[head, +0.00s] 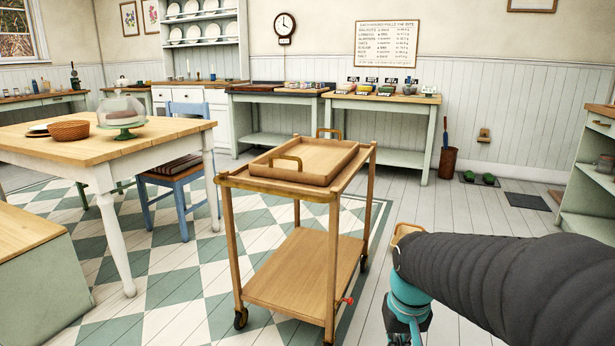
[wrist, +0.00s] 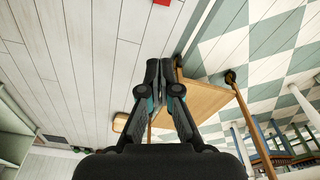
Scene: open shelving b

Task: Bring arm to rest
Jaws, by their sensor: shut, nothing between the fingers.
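My arm reaches in from the right edge of the head view, sleeved in dark grey fabric, with a teal wrist part pointing down. My gripper (wrist: 159,78) shows in the wrist view with its two fingers together and nothing between them. It hangs over the floor beside a wooden trolley (head: 300,268), to the trolley's right in the head view. In the head view the fingertips are hidden or cut off by the lower edge.
A wooden tray (head: 308,160) with handles sits on the trolley's top. A table (head: 60,150) with a glass cake dome (head: 122,108) stands at left, a blue chair (head: 185,180) behind it. Shelving (head: 590,180) stands at right. Floor between trolley and shelving is mostly clear.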

